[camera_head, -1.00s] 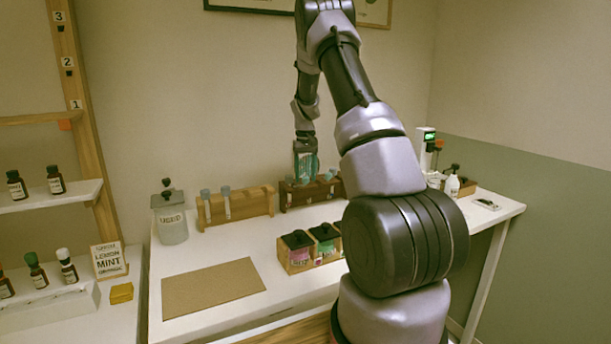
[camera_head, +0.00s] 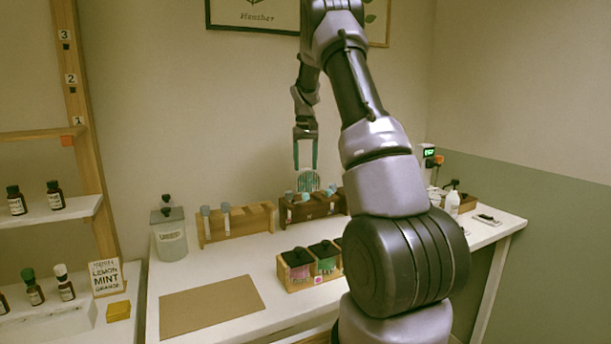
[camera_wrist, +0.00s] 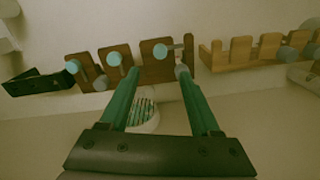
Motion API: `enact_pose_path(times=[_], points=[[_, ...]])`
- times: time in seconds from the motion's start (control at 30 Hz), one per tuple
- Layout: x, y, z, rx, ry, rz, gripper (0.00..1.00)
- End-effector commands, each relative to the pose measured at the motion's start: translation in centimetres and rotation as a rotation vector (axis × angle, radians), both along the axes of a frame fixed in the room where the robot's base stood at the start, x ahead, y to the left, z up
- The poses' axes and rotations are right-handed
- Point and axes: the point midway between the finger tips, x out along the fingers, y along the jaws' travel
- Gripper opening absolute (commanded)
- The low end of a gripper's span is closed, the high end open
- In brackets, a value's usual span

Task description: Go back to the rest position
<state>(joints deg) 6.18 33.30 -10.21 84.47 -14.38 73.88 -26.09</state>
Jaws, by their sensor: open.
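My gripper (camera_head: 305,167) is open and empty. It points down above the dark wooden rack (camera_head: 312,210) at the back of the white table (camera_head: 220,275). In the wrist view the two green fingers (camera_wrist: 158,82) are spread wide apart. The same dark rack (camera_wrist: 118,57) lies beyond them, with several blue-capped tubes. A round, pale, ribbed item (camera_wrist: 143,110) shows between the fingers in the wrist view. It also shows just below the fingertips in the head view (camera_head: 308,179); what it is I cannot tell.
A light wooden rack (camera_head: 250,220) with blue-capped tubes stands left of the dark one. A lidded jar (camera_head: 171,240) is further left. A wooden box (camera_head: 297,275) of dark-topped jars is in front. A brown mat (camera_head: 210,305) lies bare. Shelves with bottles (camera_head: 56,195) are at left.

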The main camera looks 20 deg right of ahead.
Motion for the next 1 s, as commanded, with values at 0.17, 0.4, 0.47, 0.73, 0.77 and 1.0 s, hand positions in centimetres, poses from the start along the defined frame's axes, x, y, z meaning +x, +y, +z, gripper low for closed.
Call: enact_pose_path(times=[0.17, 0.4, 0.47, 0.73, 0.77, 1.0], points=[[0.0, 0.0, 0.5, 0.000, 0.001, -0.001, 0.64], [0.0, 0.0, 0.5, 0.001, 0.001, -0.001, 0.64], [0.0, 0.0, 0.5, 0.001, 0.001, -0.001, 0.64], [-1.4, 1.3, 3.3, 0.013, -0.041, -0.011, 0.64], [-2.0, 1.7, 4.1, 0.018, -0.053, -0.015, 0.64], [-9.1, 6.6, 12.0, 0.069, -0.193, -0.051, 0.64]])
